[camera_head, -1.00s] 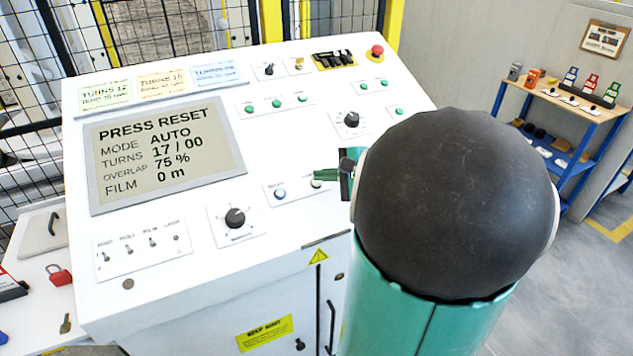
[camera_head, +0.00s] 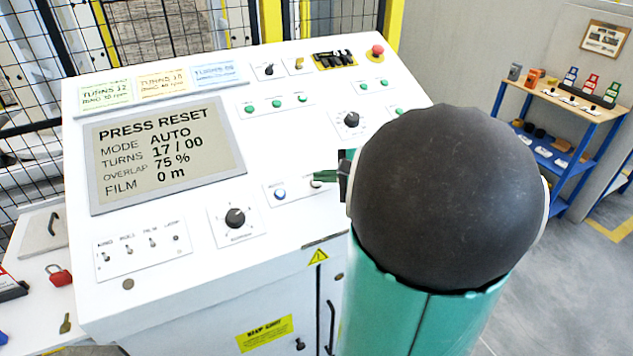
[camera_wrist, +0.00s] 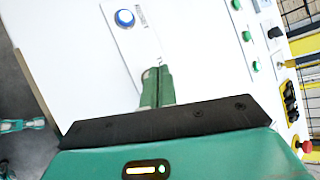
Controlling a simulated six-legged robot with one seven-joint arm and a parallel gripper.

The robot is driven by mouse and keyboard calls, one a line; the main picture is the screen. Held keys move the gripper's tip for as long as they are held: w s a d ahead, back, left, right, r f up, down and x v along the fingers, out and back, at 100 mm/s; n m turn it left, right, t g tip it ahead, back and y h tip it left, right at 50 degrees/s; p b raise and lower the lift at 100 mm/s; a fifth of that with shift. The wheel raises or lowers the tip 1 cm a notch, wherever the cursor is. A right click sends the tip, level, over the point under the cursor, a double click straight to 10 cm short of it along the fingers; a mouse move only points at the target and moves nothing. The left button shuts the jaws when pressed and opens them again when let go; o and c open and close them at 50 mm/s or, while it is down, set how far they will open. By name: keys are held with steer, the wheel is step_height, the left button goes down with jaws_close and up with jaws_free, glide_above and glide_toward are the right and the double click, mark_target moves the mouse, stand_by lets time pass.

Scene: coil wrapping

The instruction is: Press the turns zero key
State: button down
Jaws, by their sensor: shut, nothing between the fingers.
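The white control desk (camera_head: 160,225) fills the head view. On its small plate (camera_head: 299,188) is a blue button (camera_head: 280,194), which also shows in the wrist view (camera_wrist: 124,18). My gripper (camera_head: 318,177) is over the right end of this plate, to the right of the blue button. In the wrist view its green fingers (camera_wrist: 158,72) are together and empty. They hide the plate's other end, so I cannot see a key there clearly or tell whether the tips touch it. The plate labels are too small to read.
The screen (camera_head: 165,150) reads PRESS RESET, MODE AUTO, TURNS 17 / 00, OVERLAP 75 %, FILM 0 m. A black dial (camera_head: 235,217), toggle switches (camera_head: 128,248), green buttons (camera_head: 276,103) and a red emergency stop (camera_head: 376,51) surround the plate.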

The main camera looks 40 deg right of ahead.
steer(key=shift+w+f, duration=0.2)
steer(key=shift+f, duration=0.3)
stand_by(0.7)
steer(key=shift+r, duration=0.1)
steer(key=shift+s+r, duration=0.35)
steer(key=shift+r, duration=0.3)
steer(key=shift+r, duration=0.1)
steer(key=r, duration=0.1)
steer(key=s+r, duration=0.1)
steer(key=r, duration=0.1)
steer(key=s+r, duration=0.1)
steer(key=shift+a+r, duration=0.2)
steer(key=shift+a, duration=0.1)
stand_by(0.8)
